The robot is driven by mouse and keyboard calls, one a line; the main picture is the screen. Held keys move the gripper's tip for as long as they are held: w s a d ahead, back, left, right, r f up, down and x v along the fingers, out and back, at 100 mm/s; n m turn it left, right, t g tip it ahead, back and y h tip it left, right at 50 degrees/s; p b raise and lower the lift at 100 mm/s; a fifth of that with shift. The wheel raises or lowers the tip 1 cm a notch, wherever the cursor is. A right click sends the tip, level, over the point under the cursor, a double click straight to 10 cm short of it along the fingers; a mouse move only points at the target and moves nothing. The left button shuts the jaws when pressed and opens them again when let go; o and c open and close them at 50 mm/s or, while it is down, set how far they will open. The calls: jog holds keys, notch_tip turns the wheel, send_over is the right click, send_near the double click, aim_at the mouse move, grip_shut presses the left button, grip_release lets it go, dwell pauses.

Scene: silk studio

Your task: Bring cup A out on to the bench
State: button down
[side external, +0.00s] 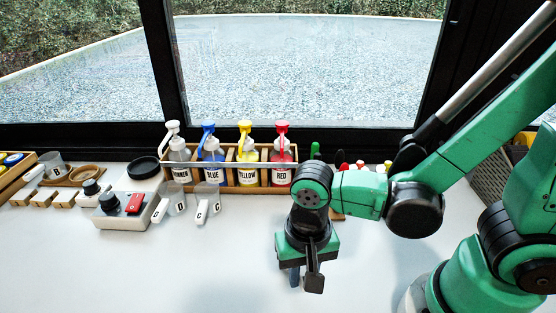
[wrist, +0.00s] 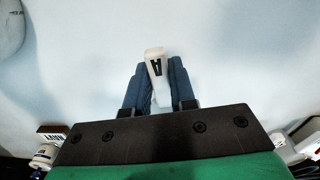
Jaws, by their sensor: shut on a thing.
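My gripper (side external: 297,276) points down over the front middle of the white bench (side external: 150,270) in the side view. In the wrist view, its blue fingers (wrist: 158,72) are shut on the white handle of cup A (wrist: 154,55), which bears a black letter A. The cup's clear body cannot be made out in either view. In the side view the gripper hides the held part. I cannot tell whether the cup touches the bench.
Cups D (side external: 175,200) and C (side external: 208,200) stand beside a white device with a red switch (side external: 134,204). A wooden rack (side external: 225,188) of pump bottles stands by the window. A dark basket (side external: 492,185) is at right. The front left bench is clear.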

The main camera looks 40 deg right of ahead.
jog(key=shift+f, duration=0.1)
jog(key=c, duration=0.7)
grip_release()
jog(key=shift+o, duration=0.2)
jog(key=shift+r, duration=2.8)
